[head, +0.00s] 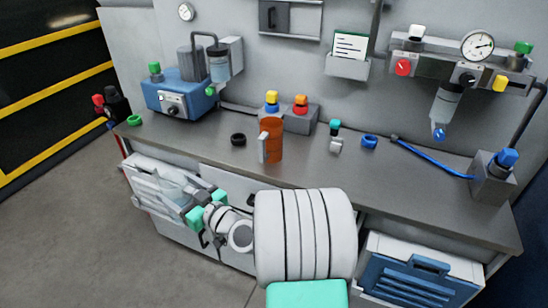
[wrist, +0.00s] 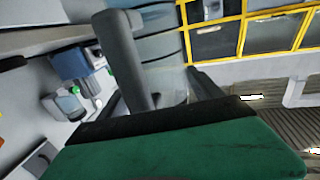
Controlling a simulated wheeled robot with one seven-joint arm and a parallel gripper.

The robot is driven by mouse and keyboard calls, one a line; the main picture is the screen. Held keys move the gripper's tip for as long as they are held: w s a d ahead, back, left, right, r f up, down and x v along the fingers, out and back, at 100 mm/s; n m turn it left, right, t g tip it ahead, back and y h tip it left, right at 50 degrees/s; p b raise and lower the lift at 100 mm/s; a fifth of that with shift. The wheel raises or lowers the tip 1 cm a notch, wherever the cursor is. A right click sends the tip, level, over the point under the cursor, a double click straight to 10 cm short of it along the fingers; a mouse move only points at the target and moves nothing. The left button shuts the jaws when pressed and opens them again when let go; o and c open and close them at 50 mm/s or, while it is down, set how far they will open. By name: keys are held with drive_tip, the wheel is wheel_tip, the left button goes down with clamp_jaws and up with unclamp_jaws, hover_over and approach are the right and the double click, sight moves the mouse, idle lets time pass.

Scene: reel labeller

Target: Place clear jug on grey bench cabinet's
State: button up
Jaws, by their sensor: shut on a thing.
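A clear jug (head: 172,184) is held in my gripper (head: 195,200) in front of the left end of the grey bench cabinet (head: 232,182). It is see-through, so its outline is faint against the pale cabinet front. In the wrist view, the clear jug (wrist: 160,50) shows between the two dark fingers of my gripper (wrist: 165,85). The fingers are shut on it. The cabinet's dark grey worktop (head: 200,150) lies behind the jug. My arm hides part of the cabinet front.
On the worktop stand an orange jug (head: 270,140), a blue-and-grey machine (head: 182,92), a black ring (head: 238,139), a green ring (head: 134,120) and a grey block with coloured buttons (head: 290,116). A blue crate (head: 412,275) sits at lower right. The front left worktop has clear room.

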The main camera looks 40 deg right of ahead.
drive_tip(key=s+d+r+m+g+h+p, duration=0.1)
drive_tip(key=s+d+r+m+h, duration=0.35)
drive_tip(key=d, duration=0.55)
drive_tip(key=s+d+r+m+g+h+p, duration=0.15)
drive_tip(key=s+d+r+h, duration=0.25)
drive_tip(key=s+d+r, duration=0.5)
drive_tip(key=s+d+r+m+h+p, duration=0.1)
drive_tip(key=s+d+r+m+h, duration=0.3)
drive_tip(key=d, duration=0.8)
drive_tip(key=w+d+f+p, duration=0.1)
drive_tip(key=w+d+f, duration=0.3)
drive_tip(key=f, duration=0.3)
drive_tip(key=w+d+f+n+p, duration=0.1)
drive_tip(key=w+d+f, duration=0.4)
drive_tip(key=f, duration=0.3)
drive_tip(key=shift+d+h+p, duration=0.4)
drive_tip(key=shift+d+h, duration=0.05)
drive_tip(key=shift+d, duration=0.1)
drive_tip(key=shift+f, duration=0.25)
drive_tip(key=o, duration=2.1)
